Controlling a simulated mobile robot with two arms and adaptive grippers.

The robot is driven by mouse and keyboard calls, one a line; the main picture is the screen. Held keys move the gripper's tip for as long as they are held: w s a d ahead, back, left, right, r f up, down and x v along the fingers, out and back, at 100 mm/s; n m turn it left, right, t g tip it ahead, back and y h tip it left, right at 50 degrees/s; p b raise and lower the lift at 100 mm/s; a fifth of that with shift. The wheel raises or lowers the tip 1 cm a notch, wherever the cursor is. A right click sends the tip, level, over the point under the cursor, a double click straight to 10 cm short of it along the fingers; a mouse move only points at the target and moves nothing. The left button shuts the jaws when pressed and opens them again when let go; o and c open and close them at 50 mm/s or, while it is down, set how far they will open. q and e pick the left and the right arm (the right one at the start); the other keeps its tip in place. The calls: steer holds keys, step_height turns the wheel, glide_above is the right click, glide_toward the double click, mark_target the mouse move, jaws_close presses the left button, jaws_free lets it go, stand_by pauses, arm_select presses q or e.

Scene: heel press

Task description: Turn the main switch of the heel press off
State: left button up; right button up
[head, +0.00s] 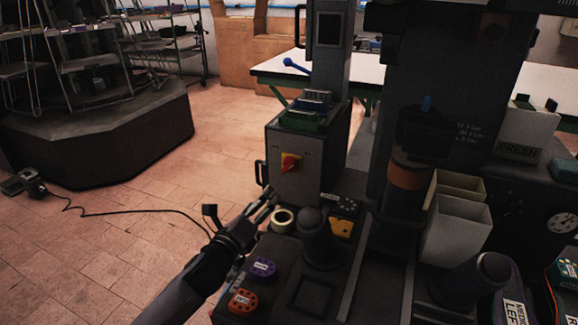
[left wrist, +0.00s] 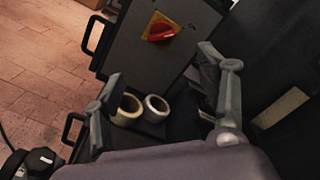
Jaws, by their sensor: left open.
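The main switch (head: 290,163) is a red rotary knob on a yellow plate, on the front of a grey cabinet (head: 312,178) of the press. It also shows at the top of the left wrist view (left wrist: 160,33), with the knob's grip lying roughly sideways there. My left gripper (head: 264,200) is below and a little left of the switch in the head view, apart from it. In the left wrist view its two fingers (left wrist: 161,72) are spread wide with nothing between them, and the switch lies beyond them. My right gripper is in neither view.
Tape rolls (left wrist: 157,108) stand on the ledge below the switch, close to my left gripper. A black handle (head: 261,173) sticks out at the cabinet's left edge. The floor to the left is mostly free, with a cable.

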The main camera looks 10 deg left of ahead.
mark_target(286, 168)
arm_select(q)
steer(key=w+d, duration=0.1)
steer(key=w, duration=0.3)
steer(key=w+d+b, duration=0.1)
steer(key=w, duration=0.4)
steer(key=w+d+b, duration=0.1)
steer(key=w, duration=0.4)
steer(key=shift+w, duration=0.15)
steer(key=shift+w+d+b, duration=0.1)
steer(key=shift+w+b, duration=0.2)
steer(key=shift+w, duration=0.5)
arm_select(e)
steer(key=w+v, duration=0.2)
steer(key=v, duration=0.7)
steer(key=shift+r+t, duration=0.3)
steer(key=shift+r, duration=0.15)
arm_select(q)
steer(key=shift+c, duration=0.2)
steer(key=c, duration=1.1)
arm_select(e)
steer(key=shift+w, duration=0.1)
